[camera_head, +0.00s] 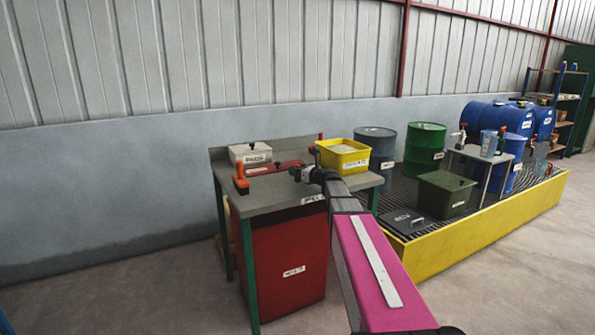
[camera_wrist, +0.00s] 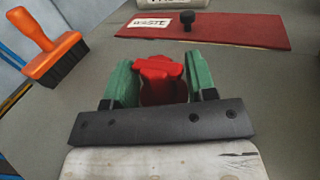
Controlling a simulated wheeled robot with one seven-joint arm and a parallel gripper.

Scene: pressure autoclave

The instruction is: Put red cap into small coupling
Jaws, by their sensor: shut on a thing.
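My gripper (camera_wrist: 160,72) shows in the wrist view with its two green fingers shut on a red cap (camera_wrist: 161,90). The cap sits between the fingers, with its ridged top showing above them and its lower part hidden by the dark gripper bar. In the head view my gripper (camera_head: 308,173) is over the right part of the grey workbench (camera_head: 277,196), and the cap is too small to make out there. I cannot make out a small coupling in either view.
An orange brush (camera_wrist: 56,54) stands left on the bench. A red lid with a black knob (camera_wrist: 187,18) lies beyond the gripper. A white bin (camera_head: 250,152) and a yellow bin (camera_head: 345,163) stand at the back.

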